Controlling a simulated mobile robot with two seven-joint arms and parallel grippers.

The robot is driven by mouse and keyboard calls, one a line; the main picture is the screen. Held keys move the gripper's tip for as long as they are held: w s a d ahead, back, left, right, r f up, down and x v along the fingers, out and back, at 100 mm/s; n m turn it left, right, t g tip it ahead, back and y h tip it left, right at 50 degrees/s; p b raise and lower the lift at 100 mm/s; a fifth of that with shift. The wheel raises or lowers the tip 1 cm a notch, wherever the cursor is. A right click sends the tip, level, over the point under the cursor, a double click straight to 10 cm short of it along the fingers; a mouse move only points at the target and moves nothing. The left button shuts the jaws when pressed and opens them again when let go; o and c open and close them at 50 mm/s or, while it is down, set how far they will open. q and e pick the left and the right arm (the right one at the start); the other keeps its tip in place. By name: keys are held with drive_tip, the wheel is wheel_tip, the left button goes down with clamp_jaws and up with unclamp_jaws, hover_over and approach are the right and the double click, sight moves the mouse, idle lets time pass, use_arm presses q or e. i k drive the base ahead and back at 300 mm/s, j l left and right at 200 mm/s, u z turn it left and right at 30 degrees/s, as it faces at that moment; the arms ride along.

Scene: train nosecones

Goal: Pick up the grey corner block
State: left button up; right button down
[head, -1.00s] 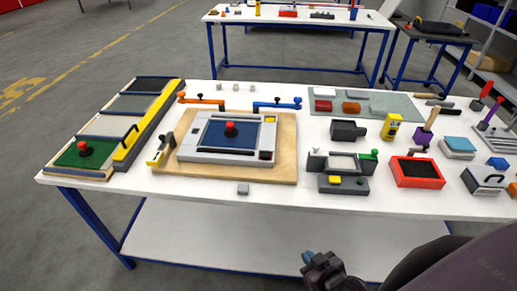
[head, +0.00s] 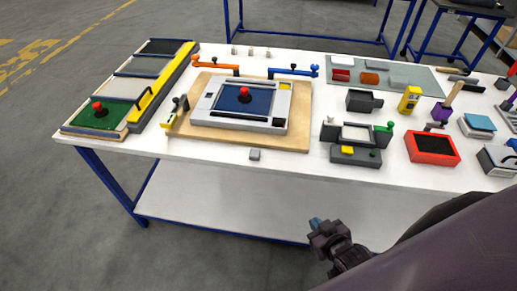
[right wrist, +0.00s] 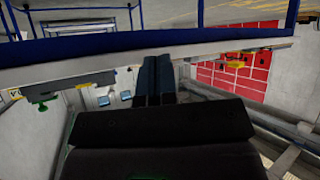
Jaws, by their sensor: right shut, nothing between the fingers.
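A small grey block (head: 255,154) lies on the white table (head: 215,154) near its front edge, just in front of the wooden board. More small pale grey blocks (head: 251,51) stand in a row at the table's back edge. My right gripper (head: 316,224) is below and in front of the table edge, to the right of the front block and apart from it. In the right wrist view its two dark fingers (right wrist: 158,78) are together with nothing between them. My left gripper is not in view.
A wooden board (head: 295,140) with a grey frame and red-knobbed blue panel (head: 240,98) sits behind the front block. A long tray with a yellow bar (head: 150,100) is at left. A grey fixture (head: 355,154) and red box (head: 432,148) stand at right.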

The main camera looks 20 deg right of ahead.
sight(254, 154)
drive_tip(key=j+z, duration=0.15)
drive_tip(key=z, duration=0.95)
drive_tip(key=j+z, duration=0.4)
drive_tip(key=k+j+z, duration=0.1)
drive_tip(key=j+z, duration=0.3)
drive_tip(key=k+j+z, duration=0.15)
drive_tip(key=j, duration=0.2)
drive_tip(key=k+j+z, duration=0.15)
drive_tip(key=j, duration=1.15)
drive_tip(key=i+z, duration=0.05)
